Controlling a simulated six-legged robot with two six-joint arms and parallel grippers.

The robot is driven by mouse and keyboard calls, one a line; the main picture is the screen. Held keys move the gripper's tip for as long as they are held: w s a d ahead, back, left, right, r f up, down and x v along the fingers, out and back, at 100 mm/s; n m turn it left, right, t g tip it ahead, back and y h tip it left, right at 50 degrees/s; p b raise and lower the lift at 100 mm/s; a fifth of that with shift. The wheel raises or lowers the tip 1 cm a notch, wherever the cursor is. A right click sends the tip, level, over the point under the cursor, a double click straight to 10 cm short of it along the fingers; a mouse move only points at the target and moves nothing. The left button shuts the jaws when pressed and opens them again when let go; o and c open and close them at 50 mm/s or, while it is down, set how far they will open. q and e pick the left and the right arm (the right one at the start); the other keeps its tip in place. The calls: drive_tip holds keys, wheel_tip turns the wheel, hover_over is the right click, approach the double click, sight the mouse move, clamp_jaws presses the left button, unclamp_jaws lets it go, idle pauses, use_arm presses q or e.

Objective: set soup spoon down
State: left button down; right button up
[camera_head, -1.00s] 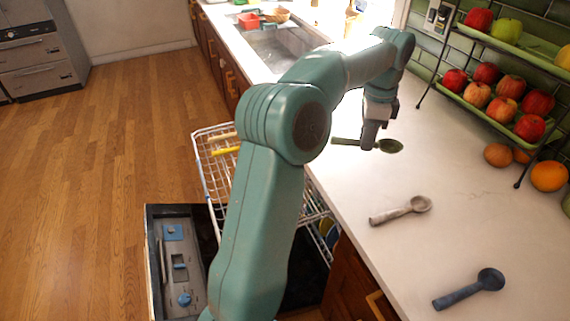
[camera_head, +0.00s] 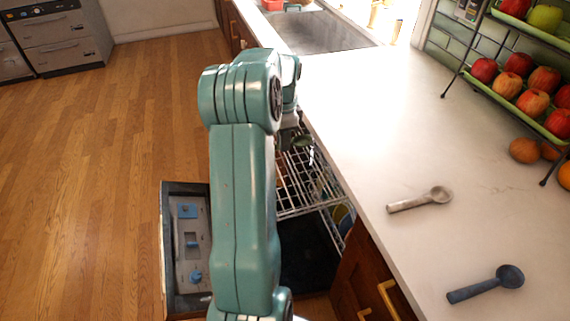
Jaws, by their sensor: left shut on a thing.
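The dark green soup spoon (camera_head: 302,141) shows only in part below my left gripper, over the upper dishwasher rack (camera_head: 318,180). My left gripper (camera_head: 291,122) is shut on it, just left of the counter's edge. My own arm hides most of the fingers and the spoon's handle. I cannot tell whether the spoon touches the rack. My right gripper is not in view.
A grey scoop (camera_head: 421,199) and a dark blue scoop (camera_head: 487,284) lie on the white counter (camera_head: 390,130). A fruit stand (camera_head: 520,90) stands at the right. The open dishwasher door (camera_head: 183,240) is low at left.

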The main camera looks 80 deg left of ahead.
use_arm(q)
wheel_tip(320, 180, down, 10)
drive_tip(key=shift+f, duration=0.1)
idle(0.4)
drive_tip(key=shift+f, duration=0.1)
drive_tip(key=c, duration=1)
unclamp_jaws()
drive_tip(key=shift+c, duration=0.2)
